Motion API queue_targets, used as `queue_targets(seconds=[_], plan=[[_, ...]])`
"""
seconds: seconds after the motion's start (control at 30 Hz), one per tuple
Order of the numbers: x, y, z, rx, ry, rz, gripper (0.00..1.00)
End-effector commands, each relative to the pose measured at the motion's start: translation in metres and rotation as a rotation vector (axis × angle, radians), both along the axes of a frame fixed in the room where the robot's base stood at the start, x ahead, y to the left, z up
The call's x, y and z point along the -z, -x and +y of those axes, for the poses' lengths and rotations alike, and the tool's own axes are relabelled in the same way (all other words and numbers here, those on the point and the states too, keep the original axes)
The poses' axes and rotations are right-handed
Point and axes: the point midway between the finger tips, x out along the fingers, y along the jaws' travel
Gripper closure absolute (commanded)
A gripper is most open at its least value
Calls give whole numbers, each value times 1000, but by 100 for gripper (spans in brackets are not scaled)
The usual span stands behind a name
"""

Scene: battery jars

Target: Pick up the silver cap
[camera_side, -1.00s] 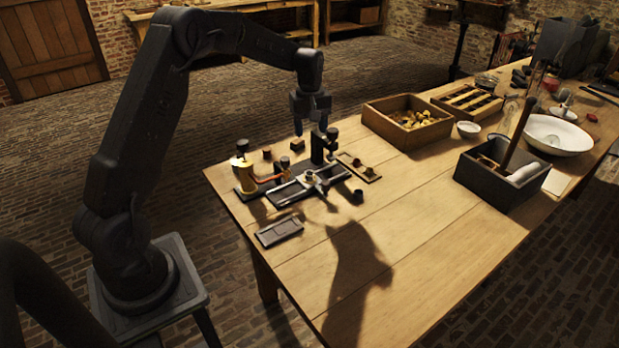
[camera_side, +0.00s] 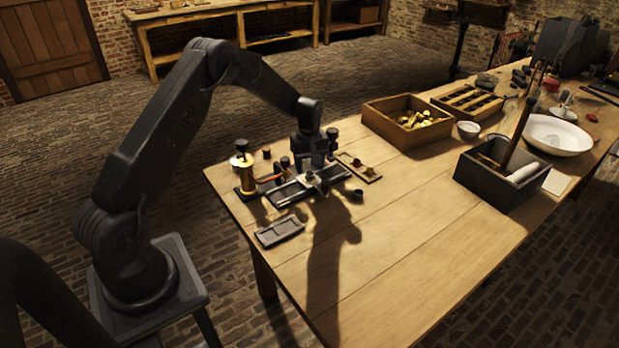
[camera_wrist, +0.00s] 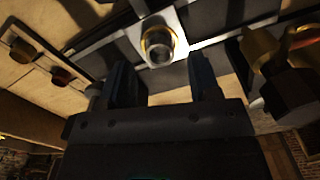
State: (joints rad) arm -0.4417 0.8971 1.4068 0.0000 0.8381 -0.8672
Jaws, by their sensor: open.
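A small silver-grey round piece, which looks like the silver cap (camera_wrist: 161,52), sits within a brass ring on a pale metal plate in the wrist view. In the side view the pale plate (camera_side: 312,179) lies on the dark fixture on the table, and the cap is too small to make out clearly. My gripper (camera_side: 313,163) is low over this fixture. In the wrist view my gripper (camera_wrist: 161,80) is open, with its two dark fingers apart and nothing between them. The cap shows just beyond the gap between the fingertips.
A brass cylinder (camera_side: 246,180) stands left of the fixture. A wooden strip with small round pieces (camera_side: 358,166) lies to the right, near a small dark cup (camera_side: 357,195). A dark tray (camera_side: 280,232) lies in front. A wooden box (camera_side: 403,128) stands farther back. The table front is clear.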

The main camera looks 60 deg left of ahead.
Motion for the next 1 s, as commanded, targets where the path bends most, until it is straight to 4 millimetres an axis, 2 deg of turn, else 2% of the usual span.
queue_targets(seconds=[0.1, 0.2, 0.47, 1.0], plan=[[17, 0, -1, 1, 2, 1, 43], [25, 0, -1, 1, 2, 0, 43], [27, 0, 0, 2, 2, -3, 43], [27, 0, -1, 2, 1, -2, 95]])
